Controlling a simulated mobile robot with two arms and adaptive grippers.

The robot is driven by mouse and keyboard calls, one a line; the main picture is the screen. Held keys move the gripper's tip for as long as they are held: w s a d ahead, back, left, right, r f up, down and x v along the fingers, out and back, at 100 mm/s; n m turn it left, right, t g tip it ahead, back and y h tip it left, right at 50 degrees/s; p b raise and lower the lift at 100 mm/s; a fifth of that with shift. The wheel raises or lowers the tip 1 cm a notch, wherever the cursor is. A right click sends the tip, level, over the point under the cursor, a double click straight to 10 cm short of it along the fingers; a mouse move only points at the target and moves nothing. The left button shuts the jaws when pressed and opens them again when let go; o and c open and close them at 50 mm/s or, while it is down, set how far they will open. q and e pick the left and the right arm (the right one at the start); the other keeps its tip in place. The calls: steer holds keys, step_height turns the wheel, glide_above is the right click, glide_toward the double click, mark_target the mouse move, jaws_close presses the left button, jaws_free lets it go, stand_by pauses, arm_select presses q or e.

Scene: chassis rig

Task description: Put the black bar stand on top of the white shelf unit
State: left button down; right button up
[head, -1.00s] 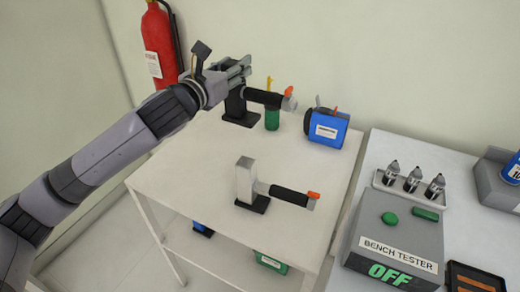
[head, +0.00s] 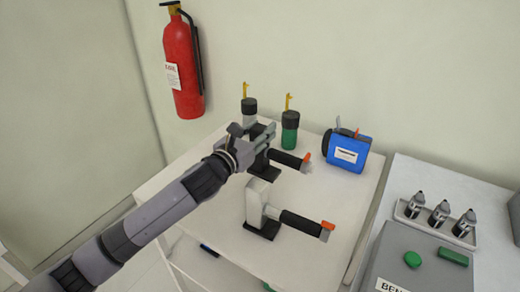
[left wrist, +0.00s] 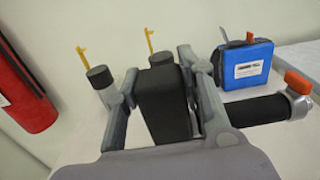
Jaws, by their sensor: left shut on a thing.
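The black bar stand (head: 285,158) has a dark upright, a dark base and a black bar with an orange tip pointing right. My left gripper (head: 262,135) is shut on its upright, over the top of the white shelf unit (head: 335,205). In the left wrist view, the gripper's fingers (left wrist: 163,95) lie on both sides of the black upright (left wrist: 165,110), and the bar (left wrist: 260,108) runs right. I cannot tell whether its base touches the top. My right gripper is out of view.
A similar stand with a pale upright (head: 255,203) is just in front. Behind are a grey bottle (head: 249,108), a green bottle (head: 289,135) and a blue box (head: 346,153). A fire extinguisher (head: 182,70) hangs on the wall. A grey bench tester (head: 420,265) stands right.

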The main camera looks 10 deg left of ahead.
arm_select(q)
steer(key=shift+f, duration=2.5)
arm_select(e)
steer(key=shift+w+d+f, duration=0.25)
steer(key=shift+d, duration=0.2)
arm_select(q)
steer(key=shift+f+b, duration=0.1)
steer(key=shift+b, duration=0.2)
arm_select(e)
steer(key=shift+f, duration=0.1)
arm_select(q)
steer(key=c, duration=1.3)
jaws_free()
steer(key=shift+f, duration=0.1)
steer(key=shift+c, duration=0.2)
steer(key=shift+s, duration=0.1)
steer(key=shift+s+a, duration=0.15)
steer(key=shift+s, duration=0.2)
steer(key=v, duration=1.1)
steer(key=shift+b, duration=0.45)
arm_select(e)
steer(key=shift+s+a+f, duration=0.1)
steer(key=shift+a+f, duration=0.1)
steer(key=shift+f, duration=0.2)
